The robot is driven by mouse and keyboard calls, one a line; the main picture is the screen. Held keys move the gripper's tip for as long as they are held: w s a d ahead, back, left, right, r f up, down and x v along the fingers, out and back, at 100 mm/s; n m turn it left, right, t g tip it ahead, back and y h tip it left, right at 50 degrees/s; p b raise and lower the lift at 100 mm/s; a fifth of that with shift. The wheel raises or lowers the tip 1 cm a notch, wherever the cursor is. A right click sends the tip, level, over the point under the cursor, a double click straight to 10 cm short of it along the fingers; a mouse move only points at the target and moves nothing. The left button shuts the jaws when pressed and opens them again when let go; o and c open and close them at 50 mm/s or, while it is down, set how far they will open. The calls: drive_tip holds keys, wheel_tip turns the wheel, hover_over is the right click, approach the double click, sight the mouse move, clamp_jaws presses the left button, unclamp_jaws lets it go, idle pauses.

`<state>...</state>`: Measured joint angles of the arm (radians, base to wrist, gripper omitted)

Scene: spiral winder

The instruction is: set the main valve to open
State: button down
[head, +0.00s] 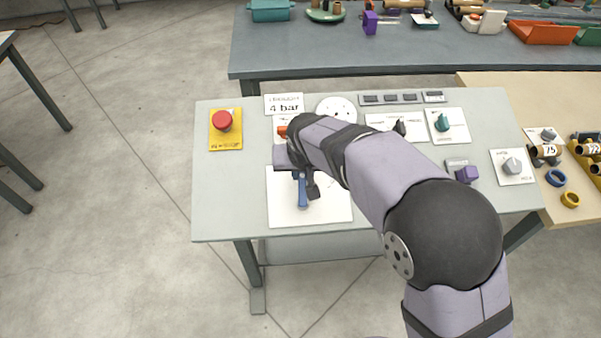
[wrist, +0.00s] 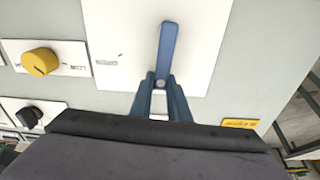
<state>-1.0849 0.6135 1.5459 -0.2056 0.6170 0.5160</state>
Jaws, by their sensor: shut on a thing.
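A blue lever (head: 303,194) sits on a white plate (head: 335,208) at the front left of the grey panel; I take it to be the main valve's handle. It points toward the panel's front edge, with a slight tilt. In the wrist view the lever (wrist: 168,48) stands nearly upright in the picture on its white plate (wrist: 205,55). My gripper (wrist: 162,82) is shut on the lever near its pivot end, one finger on each side. It also shows from above in the head view (head: 304,180). Small marks on the plate are unreadable.
A red mushroom button (head: 222,121) on a yellow plate is at the left. A "4 bar" sign (head: 284,104) and a round white disc (head: 337,108) are behind. A yellow knob (wrist: 40,62) and a black knob (wrist: 29,116) are near. My arm hides the panel's middle.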

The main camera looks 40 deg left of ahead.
drive_tip(key=m+b, duration=0.1)
drive_tip(key=w+d+m+b, duration=0.1)
drive_tip(key=m, duration=0.1)
drive_tip(key=shift+d+f, duration=0.2)
drive_tip(key=shift+d, duration=0.05)
drive_tip(key=m+b, duration=0.1)
drive_tip(key=d+m+b, duration=0.1)
drive_tip(key=shift+w+d+f+m+b, duration=0.1)
drive_tip(key=shift+w+d+m+b, duration=0.2)
drive_tip(key=shift+m, duration=0.1)
drive_tip(key=m+b, duration=0.1)
drive_tip(key=d+m, duration=0.1)
drive_tip(key=shift+w+d+f+m+h+b, duration=0.1)
drive_tip(key=shift+d+f+m+h+b, duration=0.05)
drive_tip(key=shift+d+m+h+b, duration=0.2)
drive_tip(key=shift+d+f+m+b, duration=0.1)
drive_tip(key=shift+d+m+b, duration=0.35)
drive_tip(key=shift+m, duration=0.3)
drive_tip(key=shift+d+m+b, duration=0.3)
drive_tip(key=shift+m+b, duration=0.2)
drive_tip(key=shift+m, duration=0.2)
drive_tip(key=c, duration=1.7)
unclamp_jaws()
drive_tip(key=shift+d, duration=0.1)
